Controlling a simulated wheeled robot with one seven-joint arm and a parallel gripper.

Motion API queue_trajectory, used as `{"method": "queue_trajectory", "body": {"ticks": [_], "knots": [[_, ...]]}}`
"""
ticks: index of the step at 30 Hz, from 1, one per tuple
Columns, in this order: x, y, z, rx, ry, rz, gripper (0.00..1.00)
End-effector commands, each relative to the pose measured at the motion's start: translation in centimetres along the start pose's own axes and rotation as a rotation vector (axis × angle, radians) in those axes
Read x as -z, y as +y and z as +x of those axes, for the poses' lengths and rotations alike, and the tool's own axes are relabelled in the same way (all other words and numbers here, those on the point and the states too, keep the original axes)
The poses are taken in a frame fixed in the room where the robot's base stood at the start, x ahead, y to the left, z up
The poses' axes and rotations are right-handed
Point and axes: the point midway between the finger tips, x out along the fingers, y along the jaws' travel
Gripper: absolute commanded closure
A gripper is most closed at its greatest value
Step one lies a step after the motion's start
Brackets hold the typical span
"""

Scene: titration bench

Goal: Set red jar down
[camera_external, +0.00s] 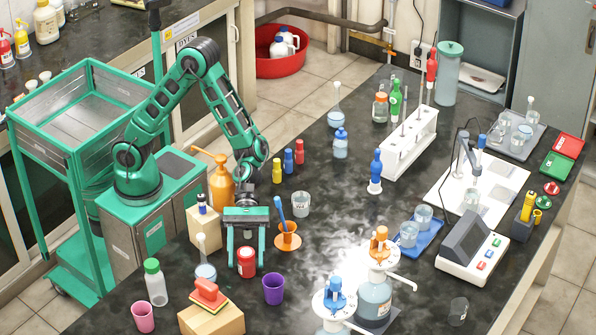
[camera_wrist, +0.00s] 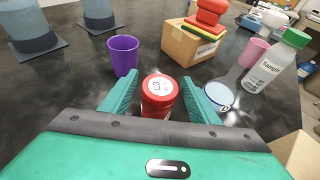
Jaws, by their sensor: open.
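The red jar (camera_external: 246,262) stands upright on the dark bench top near its front left. It has a white round label on its lid, which shows in the wrist view (camera_wrist: 158,88). My gripper (camera_external: 246,258) is lowered over the jar with its two green fingers on either side. In the wrist view, my gripper (camera_wrist: 158,100) is open, and the jar sits between the fingers with small gaps. The lower part of the jar is partly hidden by my gripper's body in the wrist view.
A purple cup (camera_external: 273,289) stands just right of the jar. A round flask (camera_external: 205,271) is close on the left. A cardboard box (camera_external: 212,318) with a red-handled sponge is in front.

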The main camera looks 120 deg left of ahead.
Motion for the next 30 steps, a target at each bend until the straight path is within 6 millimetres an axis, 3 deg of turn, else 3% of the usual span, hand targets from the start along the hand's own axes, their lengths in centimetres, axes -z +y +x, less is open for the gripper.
{"method": "queue_trajectory", "body": {"ticks": [9, 15, 17, 30], "knots": [[0.0, 0.1, -6.4, -0.005, 0.0, 0.001, 0.44], [0.0, 0.1, -8.8, -0.002, 0.0, 0.0, 0.44], [0.0, 0.1, -9.1, -0.002, 0.0, 0.0, 0.4], [0.0, 0.0, -9.4, -0.001, 0.0, 0.0, 0.4]]}}
